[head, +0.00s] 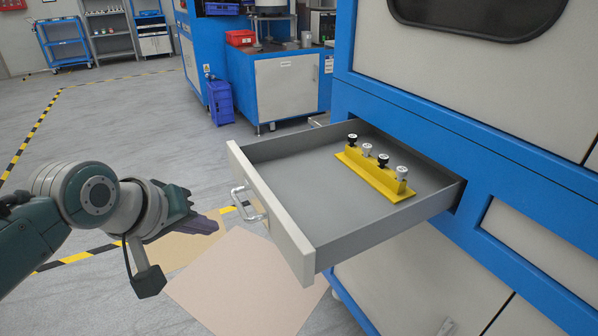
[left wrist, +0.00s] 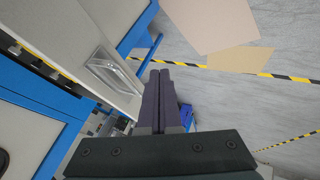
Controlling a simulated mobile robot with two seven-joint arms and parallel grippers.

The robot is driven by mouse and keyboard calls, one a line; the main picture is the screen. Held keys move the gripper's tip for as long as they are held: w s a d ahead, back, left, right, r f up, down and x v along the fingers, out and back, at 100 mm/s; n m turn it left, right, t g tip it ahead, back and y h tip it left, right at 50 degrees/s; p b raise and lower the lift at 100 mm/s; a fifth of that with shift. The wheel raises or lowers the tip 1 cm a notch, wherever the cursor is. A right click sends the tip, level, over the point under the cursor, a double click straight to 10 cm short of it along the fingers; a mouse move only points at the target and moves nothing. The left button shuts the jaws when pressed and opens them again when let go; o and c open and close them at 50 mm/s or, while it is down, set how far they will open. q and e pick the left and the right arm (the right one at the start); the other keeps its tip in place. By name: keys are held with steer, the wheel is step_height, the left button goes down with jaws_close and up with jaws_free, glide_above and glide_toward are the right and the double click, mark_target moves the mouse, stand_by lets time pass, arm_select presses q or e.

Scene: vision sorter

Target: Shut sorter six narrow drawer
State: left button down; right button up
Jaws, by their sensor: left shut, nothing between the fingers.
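The narrow drawer (head: 275,215) of the blue and light grey sorter (head: 400,105) is pulled out in the head view. A metal handle (head: 248,202) is on its front panel. A yellow rack (head: 375,178) with several black and silver knobs stands inside the drawer. My left gripper (head: 216,226) is shut and empty, in front of the drawer and left of the handle, apart from it. In the left wrist view the closed fingers (left wrist: 160,85) point up the picture, with the handle (left wrist: 115,75) to their left. My right gripper is not in view.
Flat tan sheets (head: 245,280) lie on the floor below the drawer. Yellow and black tape (head: 40,125) marks the floor. A blue bin (head: 220,102) and another blue machine (head: 285,85) stand behind.

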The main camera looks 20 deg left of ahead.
arm_select(q)
steer(key=shift+w+d+r, duration=0.3)
steer(key=shift+w+d, duration=0.3)
steer(key=shift+w, duration=0.05)
steer(key=shift+w+d+r, duration=0.25)
steer(key=shift+w+d, duration=0.3)
steer(key=shift+w, duration=0.05)
